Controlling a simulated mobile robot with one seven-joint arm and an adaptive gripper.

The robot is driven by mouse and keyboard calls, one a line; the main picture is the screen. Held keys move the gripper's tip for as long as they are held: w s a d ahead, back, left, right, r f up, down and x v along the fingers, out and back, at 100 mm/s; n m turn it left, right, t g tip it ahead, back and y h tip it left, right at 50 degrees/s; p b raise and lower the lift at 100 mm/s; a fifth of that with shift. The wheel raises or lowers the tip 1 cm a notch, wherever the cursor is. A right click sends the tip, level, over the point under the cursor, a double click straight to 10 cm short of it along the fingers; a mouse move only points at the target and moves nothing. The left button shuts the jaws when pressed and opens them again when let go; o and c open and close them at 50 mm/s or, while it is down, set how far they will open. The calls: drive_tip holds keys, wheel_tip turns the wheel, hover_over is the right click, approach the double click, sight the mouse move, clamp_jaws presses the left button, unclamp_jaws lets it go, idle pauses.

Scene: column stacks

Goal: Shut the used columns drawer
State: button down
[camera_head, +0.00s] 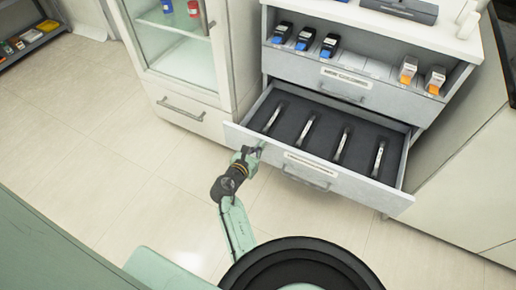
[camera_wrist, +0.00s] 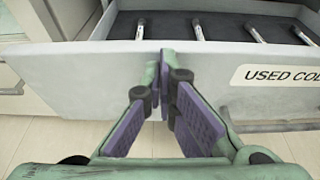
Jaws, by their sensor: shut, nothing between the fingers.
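The used columns drawer (camera_head: 318,175) is the lower drawer of the grey-white cabinet and stands pulled out. Several thin columns lie on its dark lining. In the wrist view its front panel (camera_wrist: 80,85) fills the middle, with part of a label reading "USED COL" (camera_wrist: 279,75) at the right. A bar handle (camera_head: 307,180) sits on the front, below the label. My gripper (camera_head: 256,150) is at the left end of the drawer front. In the wrist view my gripper (camera_wrist: 164,62) is shut and empty, its tips at the panel; I cannot tell whether they touch it.
A glass-fronted cabinet (camera_head: 178,110) stands left of the drawer, close to my gripper. A shelf (camera_head: 35,42) is at the far left. The floor in front is clear.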

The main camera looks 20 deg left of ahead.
drive_tip(key=w+d+b, duration=0.1)
drive_tip(key=w+b, duration=0.4)
drive_tip(key=w, duration=2.4)
